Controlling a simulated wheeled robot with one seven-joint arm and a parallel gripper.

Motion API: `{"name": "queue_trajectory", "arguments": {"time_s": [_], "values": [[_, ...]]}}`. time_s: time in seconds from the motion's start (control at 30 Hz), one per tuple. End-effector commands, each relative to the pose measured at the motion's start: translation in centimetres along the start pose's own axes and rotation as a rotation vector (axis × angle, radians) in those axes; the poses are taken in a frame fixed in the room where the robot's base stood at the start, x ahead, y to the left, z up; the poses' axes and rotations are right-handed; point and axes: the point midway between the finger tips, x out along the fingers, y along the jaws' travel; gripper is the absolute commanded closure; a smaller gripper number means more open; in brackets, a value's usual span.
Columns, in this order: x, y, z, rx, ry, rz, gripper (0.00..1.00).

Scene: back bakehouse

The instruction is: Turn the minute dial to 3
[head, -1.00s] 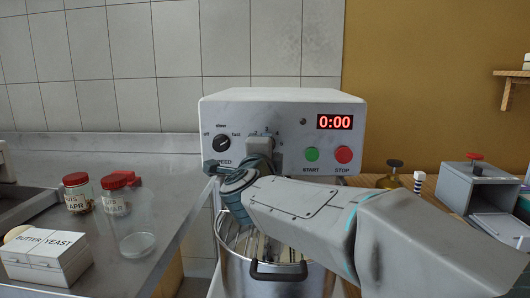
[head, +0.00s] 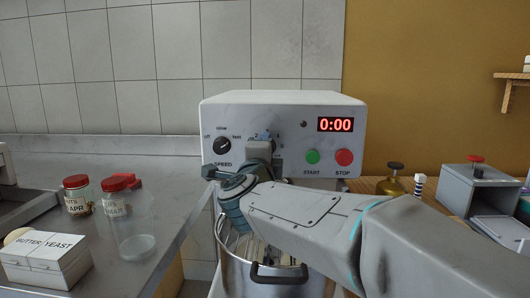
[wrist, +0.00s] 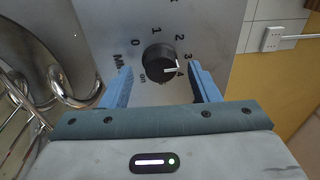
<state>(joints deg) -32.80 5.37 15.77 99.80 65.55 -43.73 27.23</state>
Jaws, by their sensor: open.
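The minute dial (wrist: 160,63) is a dark round knob with a white pointer mark on the mixer's pale panel, seen in the wrist view. Numbers 0 to 4 run around it. The pointer lies to the right, close to the 4. My gripper (wrist: 160,70) is open, its blue fingers on either side of the dial's lower part; I cannot tell whether they touch it. In the head view my gripper (head: 264,138) is in front of the dial and hides most of it. The mixer (head: 285,105) shows 0:00 on its red display (head: 335,124).
The speed dial (head: 222,145) is left of my gripper. The green start button (head: 312,157) and red stop button (head: 344,157) are to its right. A steel bowl (head: 240,268) is below. Jars (head: 77,196) and a butter-yeast box (head: 46,262) stand on the left counter.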

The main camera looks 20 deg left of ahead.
Motion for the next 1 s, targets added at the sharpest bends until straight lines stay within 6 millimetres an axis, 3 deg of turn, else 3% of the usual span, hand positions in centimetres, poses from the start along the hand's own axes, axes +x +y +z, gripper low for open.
{"name": "queue_trajectory", "arguments": {"time_s": [0.5, 0.7, 1.0], "values": [[-10.8, -0.1, 0.0, -0.001, -0.003, -0.001, 0.45], [-12.5, -0.1, 0.0, 0.0, -0.001, -0.001, 0.45], [-12.8, 0.0, 0.0, -0.001, -0.002, 0.0, 0.45]]}}
